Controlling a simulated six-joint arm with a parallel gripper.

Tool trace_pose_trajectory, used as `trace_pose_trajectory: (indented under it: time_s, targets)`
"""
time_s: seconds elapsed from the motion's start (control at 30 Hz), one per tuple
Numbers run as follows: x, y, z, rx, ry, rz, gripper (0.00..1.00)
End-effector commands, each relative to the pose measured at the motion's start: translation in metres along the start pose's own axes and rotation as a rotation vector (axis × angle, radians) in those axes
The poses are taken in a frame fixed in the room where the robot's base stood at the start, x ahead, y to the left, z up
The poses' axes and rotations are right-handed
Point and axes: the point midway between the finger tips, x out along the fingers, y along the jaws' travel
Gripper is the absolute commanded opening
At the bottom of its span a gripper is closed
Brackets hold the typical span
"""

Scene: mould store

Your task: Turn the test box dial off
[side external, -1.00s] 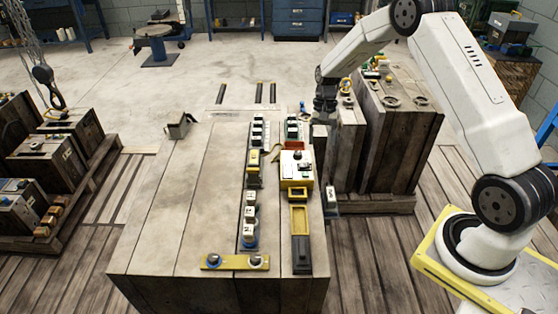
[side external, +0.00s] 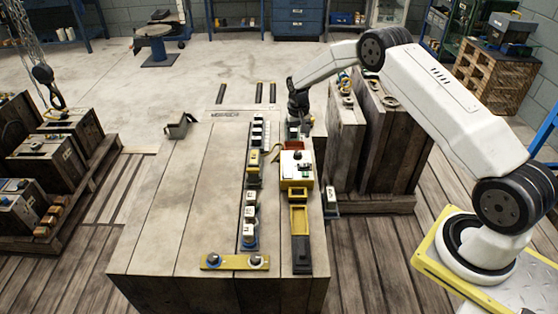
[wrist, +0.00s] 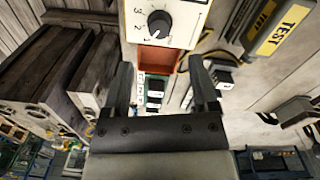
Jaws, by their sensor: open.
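The test box (side external: 296,183) is a yellow box with a white top, on the right part of the wooden block. In the wrist view its white panel (wrist: 187,20) fills the top centre. The dial (wrist: 158,23) is a black round knob on that panel, with the numbers 3 and 2 printed to its left. I cannot tell its exact setting. My gripper (wrist: 160,72) is open and empty, its two fingers apart and short of the dial. In the side view my gripper (side external: 298,112) is above the block's far end, beyond the box.
A row of small switch-like devices (side external: 250,212) runs left of the box. A yellow tray (side external: 299,219) lies in front of it. A dark case with a yellow TEST label (wrist: 265,15) shows at upper right in the wrist view. The block's left top (side external: 180,200) is mostly clear.

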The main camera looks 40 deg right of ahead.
Motion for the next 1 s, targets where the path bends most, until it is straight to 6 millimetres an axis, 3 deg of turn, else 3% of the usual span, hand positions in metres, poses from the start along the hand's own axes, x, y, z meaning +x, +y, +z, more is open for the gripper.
trace_pose_trajectory:
  time_s: [0.53,1.0]
  targets:
    - [0.059,0.0,0.001,0.001,-0.002,0.0,0.76]
    - [0.069,0.0,0.0,0.001,0.0,-0.001,0.76]
